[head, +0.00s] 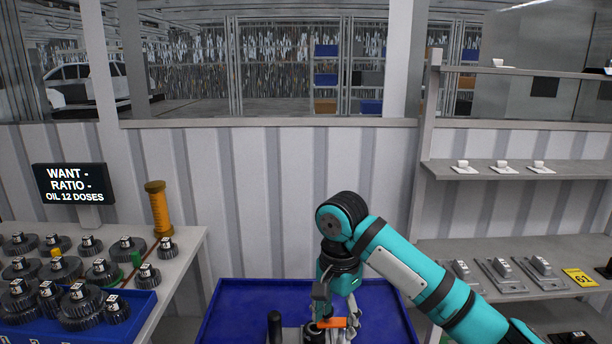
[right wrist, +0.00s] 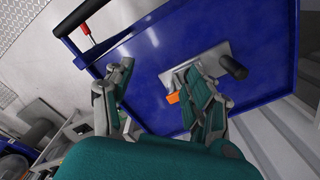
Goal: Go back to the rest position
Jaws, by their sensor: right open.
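My right gripper (head: 338,328) is at the bottom of the head view, low over the blue tray (head: 228,312). In the right wrist view its two fingers (right wrist: 158,78) are spread apart with nothing held between them. A grey metal unit with a black handle (right wrist: 234,66) sits on the blue tray (right wrist: 268,30), beside and partly behind the right-hand finger. An orange part (right wrist: 173,98) shows next to that finger. In the head view the black handle (head: 274,326) and orange part (head: 330,322) show near my gripper; the unit is largely hidden. My left gripper is not in view.
A table at left (head: 185,262) holds several dark gears, a blue bin (head: 140,312), a yellow cylinder (head: 159,208) and a sign (head: 72,184). Shelves at right (head: 520,172) hold cups and grey parts. A ribbed wall (head: 270,190) stands behind the tray.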

